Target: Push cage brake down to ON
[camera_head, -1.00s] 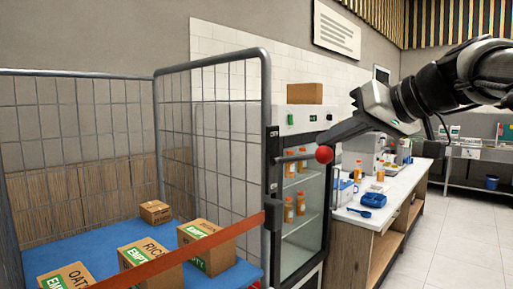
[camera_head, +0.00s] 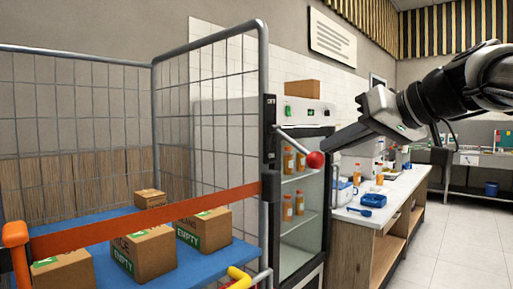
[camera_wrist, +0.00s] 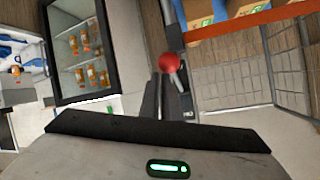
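The cage brake is a grey lever with a red ball knob (camera_head: 316,159), fixed to a black bracket (camera_head: 270,135) on the cage's right post. The lever slants down to the right from the bracket. My gripper (camera_head: 326,145) is just above and right of the knob in the head view, touching or almost touching it. Its fingers look closed together and hold nothing. In the wrist view the red knob (camera_wrist: 169,62) is right at the fingertips (camera_wrist: 158,80). Exact contact is hard to tell.
The wire cage (camera_head: 210,28) has an orange strap (camera_head: 150,219) across its front and boxes on a blue shelf (camera_head: 225,262). A glass-door fridge (camera_head: 309,205) stands behind the lever. A counter (camera_head: 345,226) with a blue scoop (camera_head: 373,200) is to the right. The floor at right is clear.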

